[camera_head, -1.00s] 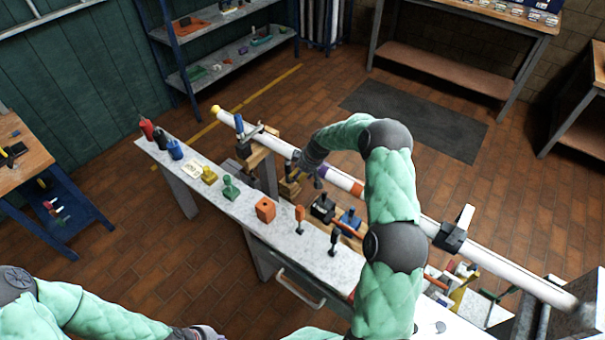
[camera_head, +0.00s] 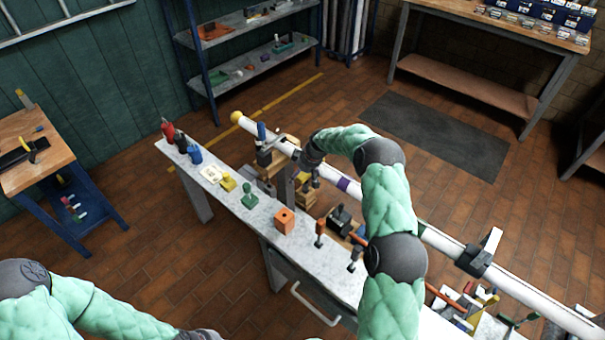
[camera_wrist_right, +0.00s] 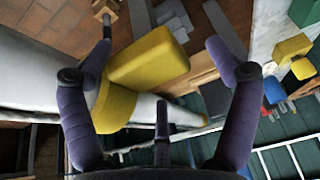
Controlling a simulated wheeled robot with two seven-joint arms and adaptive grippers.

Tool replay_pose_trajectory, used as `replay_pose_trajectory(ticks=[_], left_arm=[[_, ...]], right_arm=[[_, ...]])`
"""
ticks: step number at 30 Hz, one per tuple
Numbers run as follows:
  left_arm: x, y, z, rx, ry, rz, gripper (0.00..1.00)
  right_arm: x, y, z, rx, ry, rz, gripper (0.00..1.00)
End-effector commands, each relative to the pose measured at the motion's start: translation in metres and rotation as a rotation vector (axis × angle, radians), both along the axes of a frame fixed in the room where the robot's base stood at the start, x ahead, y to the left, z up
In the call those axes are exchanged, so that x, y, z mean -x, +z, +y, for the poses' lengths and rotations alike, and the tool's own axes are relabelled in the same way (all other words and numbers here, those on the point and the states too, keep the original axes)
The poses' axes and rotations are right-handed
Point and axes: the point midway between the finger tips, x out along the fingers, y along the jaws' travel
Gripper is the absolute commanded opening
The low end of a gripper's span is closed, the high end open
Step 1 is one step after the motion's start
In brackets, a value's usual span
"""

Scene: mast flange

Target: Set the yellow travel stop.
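The yellow travel stop (camera_wrist_right: 118,103) shows in the right wrist view as a collar around the white mast (camera_wrist_right: 40,72), with a block-like yellow tab (camera_wrist_right: 148,58) standing out from it. My right gripper (camera_wrist_right: 160,42) is open, its fingers spread either side of the tab; I see no clear grip on it. In the head view the right gripper (camera_head: 306,164) is at the mast (camera_head: 530,298), between the purple band (camera_head: 347,184) and the clamp near the yellow tip (camera_head: 237,117). The stop is not clear there. My left gripper (camera_head: 200,335) barely shows at the bottom edge.
A narrow grey bench (camera_head: 262,212) runs beside the mast, carrying an orange block (camera_head: 284,221), a green piece (camera_head: 250,196), a yellow block (camera_head: 228,182) and bottles. A dark clamp (camera_head: 478,257) holds the mast at right. Open brick floor lies left of the bench.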

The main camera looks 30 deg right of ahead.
Motion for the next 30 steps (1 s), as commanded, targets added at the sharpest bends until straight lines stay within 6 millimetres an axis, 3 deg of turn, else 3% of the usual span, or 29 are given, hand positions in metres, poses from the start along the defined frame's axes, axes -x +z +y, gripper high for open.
replay_pose_trajectory(ticks=[14, 30], left_arm=[[0.000, 0.000, 0.000, 0.000, 0.000, 0.000, 0.00], [0.000, 0.000, 0.000, 0.000, 0.000, 0.000, 0.00]], right_arm=[[0.000, 0.013, -0.006, 0.006, -0.004, -0.011, 0.85], [0.034, 0.096, -0.017, 0.004, -0.001, -0.006, 0.85]])
